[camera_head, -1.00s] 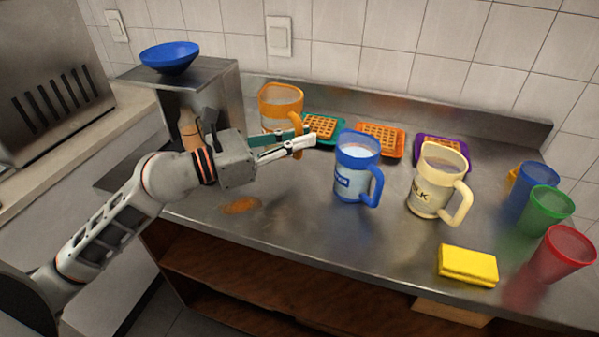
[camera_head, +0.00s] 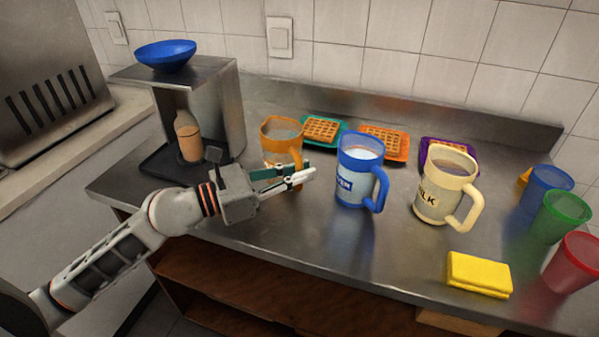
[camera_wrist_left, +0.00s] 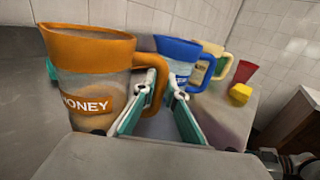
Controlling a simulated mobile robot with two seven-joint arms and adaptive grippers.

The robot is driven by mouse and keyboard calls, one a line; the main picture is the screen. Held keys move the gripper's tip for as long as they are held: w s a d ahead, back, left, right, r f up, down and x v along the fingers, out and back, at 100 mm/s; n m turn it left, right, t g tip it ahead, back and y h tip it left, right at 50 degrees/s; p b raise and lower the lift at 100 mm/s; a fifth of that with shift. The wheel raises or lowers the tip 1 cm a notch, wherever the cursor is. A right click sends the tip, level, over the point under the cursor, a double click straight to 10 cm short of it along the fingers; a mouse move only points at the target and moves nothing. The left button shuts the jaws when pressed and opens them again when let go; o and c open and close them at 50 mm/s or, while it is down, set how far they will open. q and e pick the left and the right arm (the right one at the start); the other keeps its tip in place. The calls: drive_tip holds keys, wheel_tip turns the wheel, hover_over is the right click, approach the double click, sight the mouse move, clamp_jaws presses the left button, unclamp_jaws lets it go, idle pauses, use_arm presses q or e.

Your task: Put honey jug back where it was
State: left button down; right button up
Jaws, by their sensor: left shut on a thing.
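The honey jug (camera_head: 281,133) has an orange rim and handle. It is upright at the left part of the counter, in front of the teal waffle tray. In the left wrist view, the jug (camera_wrist_left: 92,82) shows its HONEY label facing the camera. My left gripper (camera_head: 300,178) is shut on the jug's handle, in front of the jug. Its fingers also show in the left wrist view (camera_wrist_left: 160,122). The jug's base is partly hidden by my gripper, so I cannot tell whether it touches the counter. My right gripper is not in view.
A blue-rimmed jug (camera_head: 358,180) and a cream milk jug (camera_head: 437,190) stand to the right. Waffles lie on teal (camera_head: 312,143), orange (camera_head: 397,157) and purple (camera_head: 427,148) trays behind. A bottle (camera_head: 188,140) stands in the metal dispenser at left. A yellow sponge (camera_head: 479,274) and cups are at right.

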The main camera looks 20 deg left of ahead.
use_arm(q)
drive_tip(key=c, duration=2.2)
unclamp_jaws()
drive_tip(key=shift+f, duration=0.1)
drive_tip(key=shift+o, duration=0.6)
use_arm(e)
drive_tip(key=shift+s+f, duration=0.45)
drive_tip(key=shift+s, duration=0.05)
